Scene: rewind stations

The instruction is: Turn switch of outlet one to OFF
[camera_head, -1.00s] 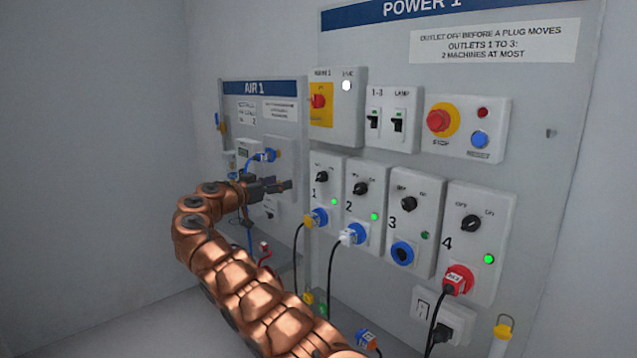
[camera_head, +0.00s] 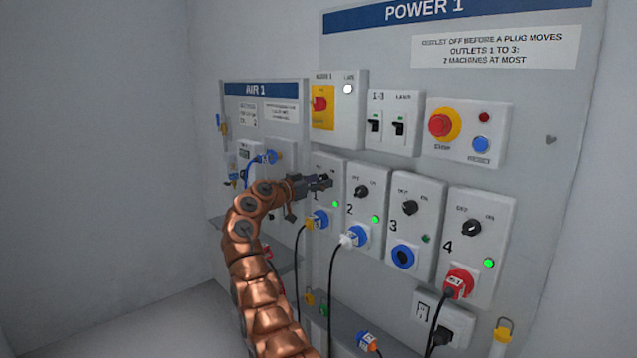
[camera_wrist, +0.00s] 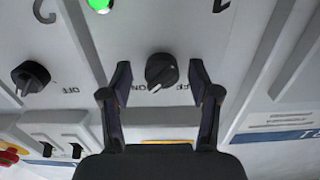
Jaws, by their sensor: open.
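Outlet one's switch is a round black knob (camera_wrist: 161,71) on a pale panel. In the wrist view, which shows the panel upside down, its white mark points down and slightly left, towards the ON label. My gripper (camera_wrist: 160,72) is open, its fingertips on either side of the knob with a gap at each side; I cannot tell whether they reach around it. In the head view my gripper (camera_head: 327,182) is in front of outlet one's panel (camera_head: 326,160) and largely hides the knob. Outlet one's green lamp (camera_head: 335,204) is lit.
Outlet two's knob (camera_head: 361,191) is close on the right. Outlet one's blue plug (camera_head: 319,220) with its black cable is just below my gripper. The lever switches (camera_head: 386,127) and yellow-red main switch (camera_head: 322,106) are above. The red stop button (camera_head: 440,124) is farther right.

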